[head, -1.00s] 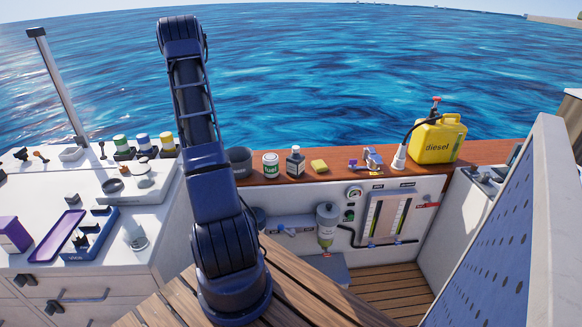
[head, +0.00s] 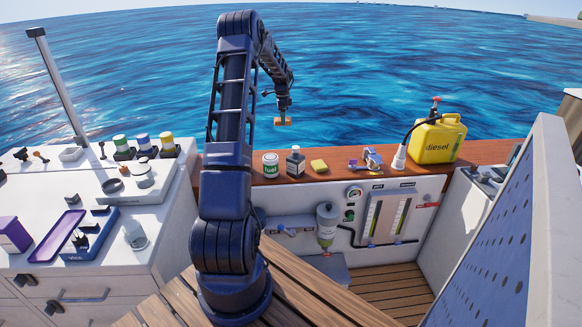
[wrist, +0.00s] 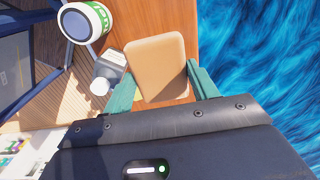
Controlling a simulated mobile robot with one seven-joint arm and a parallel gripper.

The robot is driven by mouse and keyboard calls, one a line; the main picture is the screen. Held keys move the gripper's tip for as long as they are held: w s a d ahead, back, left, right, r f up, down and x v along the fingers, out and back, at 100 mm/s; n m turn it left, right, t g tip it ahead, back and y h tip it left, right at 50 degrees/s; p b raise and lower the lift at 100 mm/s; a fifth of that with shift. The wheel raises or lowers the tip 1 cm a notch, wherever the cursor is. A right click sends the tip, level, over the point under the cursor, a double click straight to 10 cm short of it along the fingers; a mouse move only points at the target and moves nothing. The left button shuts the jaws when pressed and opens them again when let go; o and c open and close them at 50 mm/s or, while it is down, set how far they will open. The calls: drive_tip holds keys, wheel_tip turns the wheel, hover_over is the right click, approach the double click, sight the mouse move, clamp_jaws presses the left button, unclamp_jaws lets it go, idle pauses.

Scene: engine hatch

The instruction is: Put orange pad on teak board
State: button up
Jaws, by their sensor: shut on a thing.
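The orange pad (wrist: 156,66) is a flat rounded block held between the two green fingers of my gripper (wrist: 160,88) in the wrist view. In the head view my gripper (head: 283,112) hangs over the back edge, and the pad (head: 282,121) shows small at its tip, well above the wooden ledge. The reddish-brown wooden ledge (head: 341,170) along the back looks like the teak board. It also shows in the wrist view below the pad (wrist: 130,22).
On the ledge stand a fuel can (head: 271,165), a dark bottle (head: 295,162), a yellow sponge (head: 319,166), a small purple-and-grey item (head: 371,158) and a yellow diesel can (head: 437,140). Bare ledge shows between some of them. A white counter (head: 95,245) with several items is at left.

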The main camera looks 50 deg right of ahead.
drive_tip(key=shift+s+d+m, duration=0.3)
drive_tip(key=shift+s+d, duration=0.05)
drive_tip(key=shift+s, duration=0.3)
drive_tip(key=shift+s+d+f, duration=0.1)
drive_tip(key=shift+s+f, duration=0.15)
wheel_tip(320, 180, down, 20)
drive_tip(key=shift+r, duration=0.15)
drive_tip(key=o, duration=1)
drive_tip(key=shift+c, duration=0.2)
